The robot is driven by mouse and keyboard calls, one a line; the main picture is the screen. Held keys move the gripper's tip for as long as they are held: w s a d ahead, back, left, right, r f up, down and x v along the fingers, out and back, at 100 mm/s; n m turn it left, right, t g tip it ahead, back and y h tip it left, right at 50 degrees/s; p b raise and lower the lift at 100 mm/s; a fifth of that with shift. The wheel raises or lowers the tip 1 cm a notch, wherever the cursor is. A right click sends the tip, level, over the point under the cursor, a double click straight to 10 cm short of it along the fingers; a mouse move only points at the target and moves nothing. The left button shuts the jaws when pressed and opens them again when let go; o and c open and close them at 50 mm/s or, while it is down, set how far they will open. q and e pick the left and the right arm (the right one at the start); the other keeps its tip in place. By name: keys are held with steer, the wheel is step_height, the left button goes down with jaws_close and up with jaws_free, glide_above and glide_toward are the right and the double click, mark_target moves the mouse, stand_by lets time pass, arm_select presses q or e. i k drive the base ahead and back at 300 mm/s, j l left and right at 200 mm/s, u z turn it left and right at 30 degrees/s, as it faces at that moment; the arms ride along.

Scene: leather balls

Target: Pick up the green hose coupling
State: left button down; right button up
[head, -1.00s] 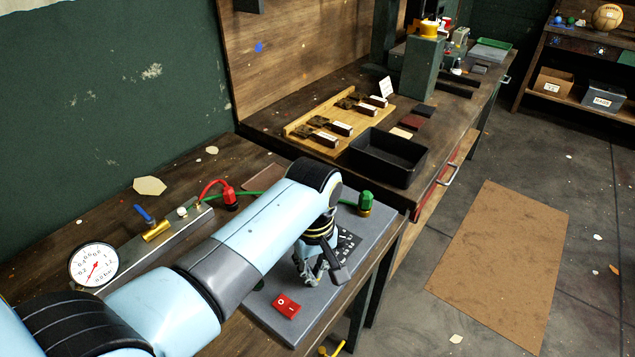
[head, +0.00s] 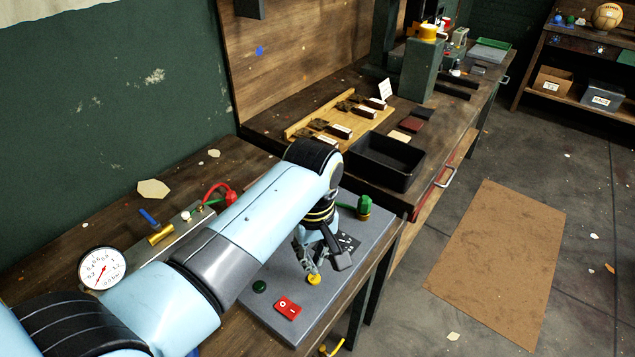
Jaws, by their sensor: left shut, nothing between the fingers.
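The green hose coupling (head: 364,207) stands upright on the grey panel (head: 375,240), near its far right corner. A green hose runs left from it and goes behind my left arm. My left gripper (head: 326,264) hangs over the panel, nearer to me and left of the coupling, apart from it. Its fingers are shut and empty, close above a yellow knob (head: 314,280). My right gripper is not in view.
A red switch (head: 288,308) and a green button (head: 259,287) sit on the panel. A pressure gauge (head: 102,268) and brass valve (head: 161,236) are at the left. A black bin (head: 385,162) stands beyond the coupling. The floor on the right is open.

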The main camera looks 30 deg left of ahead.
mark_target(364, 204)
steer(key=k+l, duration=0.3)
steer(key=k, duration=0.15)
steer(key=k+l, duration=0.35)
steer(key=k, duration=0.1)
